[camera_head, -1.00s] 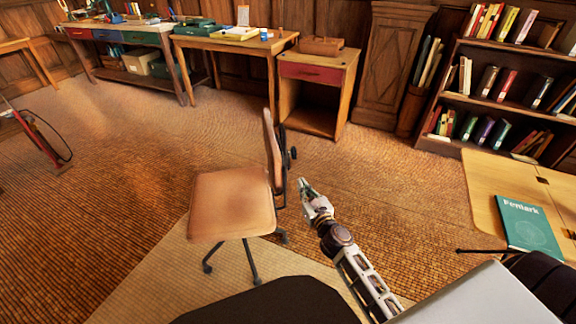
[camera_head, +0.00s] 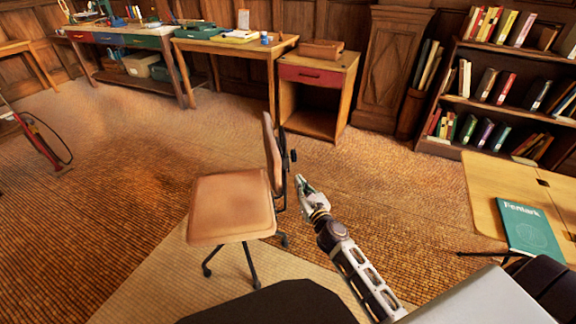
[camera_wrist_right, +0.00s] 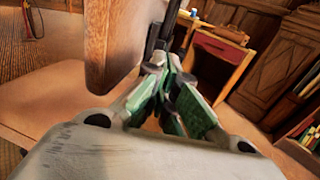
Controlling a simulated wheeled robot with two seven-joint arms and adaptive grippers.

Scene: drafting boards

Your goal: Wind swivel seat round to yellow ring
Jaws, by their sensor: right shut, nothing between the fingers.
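The swivel seat is a tan chair (camera_head: 232,205) on dark castor legs, standing on the floor left of centre in the head view. Its upright wooden backrest (camera_head: 271,152) is on the seat's right side. The backrest also fills the upper left of the right wrist view (camera_wrist_right: 112,40), with a black post beside it. My right gripper (camera_head: 301,181) is shut and empty, just right of the backrest; whether it touches the post I cannot tell. Its green fingers (camera_wrist_right: 172,82) meet close to the post in the wrist view. No yellow ring can be made out. My left gripper is not in view.
A small desk with a red drawer (camera_head: 316,75) and a wooden table (camera_head: 235,45) stand behind the chair. A bookshelf (camera_head: 500,90) is at the right. A pale table (camera_head: 485,185) with a green book (camera_head: 528,230) is nearer. Patterned floor (camera_head: 390,200) is free between.

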